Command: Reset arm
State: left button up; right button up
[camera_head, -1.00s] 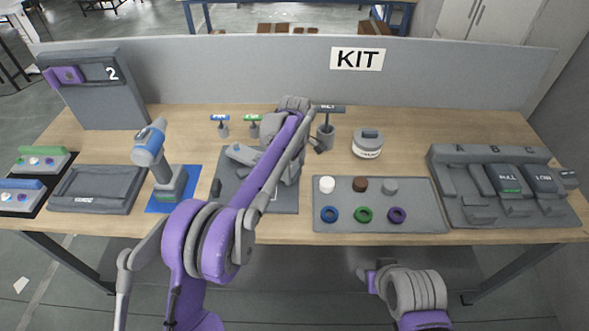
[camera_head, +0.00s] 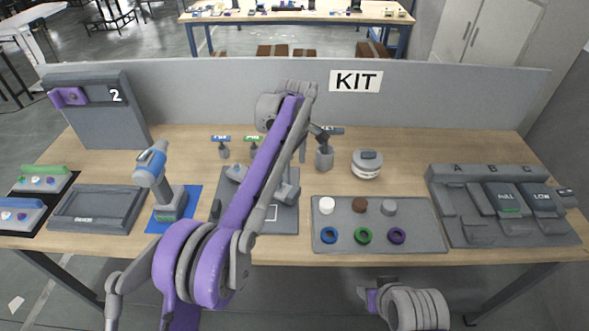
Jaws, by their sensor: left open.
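My left arm, purple and grey, reaches from the bottom left up over the middle of the wooden table (camera_head: 400,150). Its wrist is near the back panel. My left gripper (camera_head: 311,140) is open, with slim dark fingers, above the table and beside the grey cup (camera_head: 324,158). I see nothing held in it, though the arm hides part of the area. Part of my right arm shows below the table's front edge at the bottom right. My right gripper is not visible.
A grey tray (camera_head: 322,246) holds several pucks and rings. A round container (camera_head: 367,164) stands behind it. A blue-grey scanner (camera_head: 152,165) stands left, beside an empty dark tray (camera_head: 94,226). A bin unit (camera_head: 437,180) marked A, B, C is right. A grey divider (camera_head: 450,95) closes the back.

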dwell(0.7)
pick_arm(q)
jog(key=s+a+r+m+t, duration=0.35)
jog(key=s+a+m, duration=0.25)
jog(key=s+a, duration=0.8)
jog(key=s+a+f+m, duration=0.1)
jog(key=s+f+m, duration=0.1)
jog(key=s, duration=0.4)
jog(key=s+a+f+m+t, duration=0.1)
jog(key=s+a+f+m, duration=0.1)
jog(key=s+f, duration=0.2)
jog(key=s+a+f+m+t, duration=0.1)
jog(key=s+f+m, duration=0.1)
jog(key=s, duration=0.7)
jog(key=shift+s+a+f, duration=0.2)
jog(key=shift+s+f, duration=0.05)
jog(key=shift+f, duration=0.55)
